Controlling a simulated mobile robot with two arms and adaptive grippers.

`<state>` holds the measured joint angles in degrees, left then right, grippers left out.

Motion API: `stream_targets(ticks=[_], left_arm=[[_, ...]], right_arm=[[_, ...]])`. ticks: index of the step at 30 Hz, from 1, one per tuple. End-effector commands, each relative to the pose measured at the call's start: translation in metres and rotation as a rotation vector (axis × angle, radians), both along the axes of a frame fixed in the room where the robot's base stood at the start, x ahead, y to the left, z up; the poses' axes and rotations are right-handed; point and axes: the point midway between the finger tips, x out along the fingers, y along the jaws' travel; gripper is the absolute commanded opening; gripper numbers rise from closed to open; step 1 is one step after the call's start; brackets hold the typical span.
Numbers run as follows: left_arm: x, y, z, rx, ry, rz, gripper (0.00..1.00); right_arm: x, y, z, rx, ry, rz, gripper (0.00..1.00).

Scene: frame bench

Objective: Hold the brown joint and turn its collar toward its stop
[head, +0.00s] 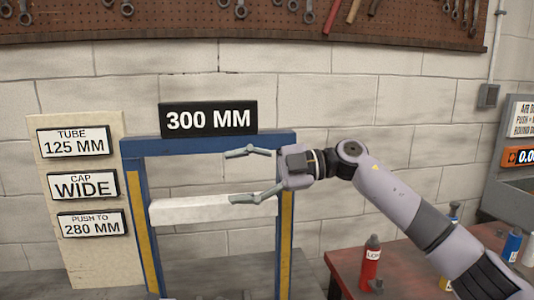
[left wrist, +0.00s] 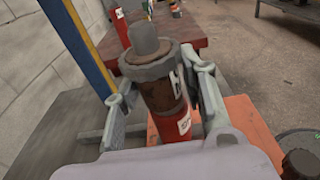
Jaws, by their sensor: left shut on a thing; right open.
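The brown joint (left wrist: 163,95) stands in the left wrist view, with a grey collar (left wrist: 150,64) around its upper part and a grey stub (left wrist: 144,40) on top. A red part with a white label shows below it. My left gripper (left wrist: 160,86) has one finger on each side of the joint, below the collar, and is shut on it. The head view does not show the joint or this gripper. My right gripper (head: 238,176) is open and empty in the head view, fingers pointing left, in front of the blue frame. The collar's stop cannot be made out.
The blue frame (head: 208,145) carries a 300 MM sign (head: 208,120) and a white bar (head: 190,212). A sign board (head: 90,205) stands left of it. A red table (head: 345,262) at lower right holds a red bottle (head: 371,264). An orange surface (left wrist: 245,125) lies right of the joint.

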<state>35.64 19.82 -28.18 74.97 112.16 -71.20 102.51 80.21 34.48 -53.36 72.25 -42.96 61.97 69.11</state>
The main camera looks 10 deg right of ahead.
Motion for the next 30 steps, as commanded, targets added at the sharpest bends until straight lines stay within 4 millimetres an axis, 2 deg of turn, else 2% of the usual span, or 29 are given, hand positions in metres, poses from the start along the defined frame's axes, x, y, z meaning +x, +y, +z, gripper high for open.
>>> stream_targets(ticks=[6,13,18,30], left_arm=[[0.0,0.0,-0.001,0.001,0.001,0.0,0.23],[0.0,0.0,-0.001,0.001,0.001,0.0,0.23],[0.0,0.0,-0.001,0.001,0.001,0.0,0.23],[0.0,0.0,-0.001,0.001,0.001,0.0,0.23]], right_arm=[[0.015,-0.031,0.019,0.13,0.016,-0.084,0.64],[0.024,-0.054,0.032,0.214,0.026,-0.141,0.64],[0.026,-0.059,0.036,0.233,0.027,-0.155,0.64],[0.026,-0.059,0.035,0.233,0.027,-0.155,0.64]])
